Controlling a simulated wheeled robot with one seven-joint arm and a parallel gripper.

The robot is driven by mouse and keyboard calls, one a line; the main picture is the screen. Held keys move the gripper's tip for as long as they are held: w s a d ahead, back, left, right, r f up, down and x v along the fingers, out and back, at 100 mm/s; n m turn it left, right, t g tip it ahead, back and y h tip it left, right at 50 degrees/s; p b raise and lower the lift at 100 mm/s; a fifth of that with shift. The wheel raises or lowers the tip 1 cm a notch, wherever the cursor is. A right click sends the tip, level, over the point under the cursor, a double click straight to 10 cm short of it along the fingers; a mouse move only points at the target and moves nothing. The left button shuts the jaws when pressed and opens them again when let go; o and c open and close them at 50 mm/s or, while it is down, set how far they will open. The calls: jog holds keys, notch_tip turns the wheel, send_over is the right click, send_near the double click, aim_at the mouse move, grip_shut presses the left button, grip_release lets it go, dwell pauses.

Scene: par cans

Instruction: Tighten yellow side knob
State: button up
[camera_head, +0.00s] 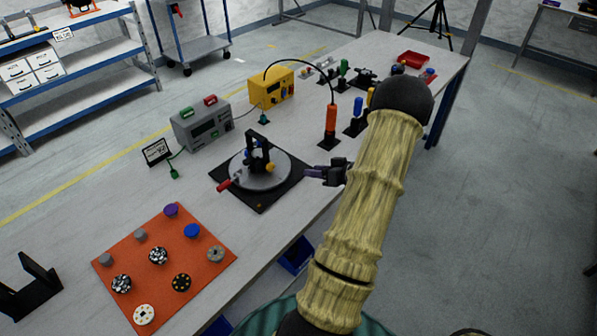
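A small yellow knob (270,168) sits on the right side of a black upright fixture (256,147). The fixture stands on a round grey turntable (246,182) with a black square base. A red handle (224,185) sticks out at the turntable's left edge, and a blue part shows behind the fixture. My gripper (308,172) is to the right of the knob, apart from it, with its fingers pointing left toward the fixture. The fingers are small and dark here, so I cannot tell whether they are open or shut.
An orange mat (168,282) with several round knobs and discs lies at the front left. A grey instrument (201,125) and a yellow one (271,86) stand behind the turntable. An orange-handled tool (331,118) stands upright behind my gripper. A red tray (411,59) is at the far end.

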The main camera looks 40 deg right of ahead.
jog(key=w+a+r+n+g+h, duration=0.1)
jog(key=w+a+r+g+h, duration=0.1)
jog(key=w+a+r, duration=0.45)
jog(key=w+a+r+g+h, duration=0.1)
jog(key=w+a+g+h, duration=0.2)
jog(key=a, duration=0.6)
jog(key=s+a+r+g+y, duration=0.1)
jog(key=s+a+g, duration=0.1)
jog(key=s+a, duration=0.5)
jog(key=s+a+r+n+g+y, duration=0.1)
jog(key=s+a+g, duration=0.2)
jog(key=s+a, duration=0.4)
jog(key=a, duration=0.8)
jog(key=shift+s+a+r+g, duration=0.25)
jog(key=shift+s+r+g, duration=0.05)
jog(key=shift+r, duration=0.1)
jog(key=shift+w, duration=0.15)
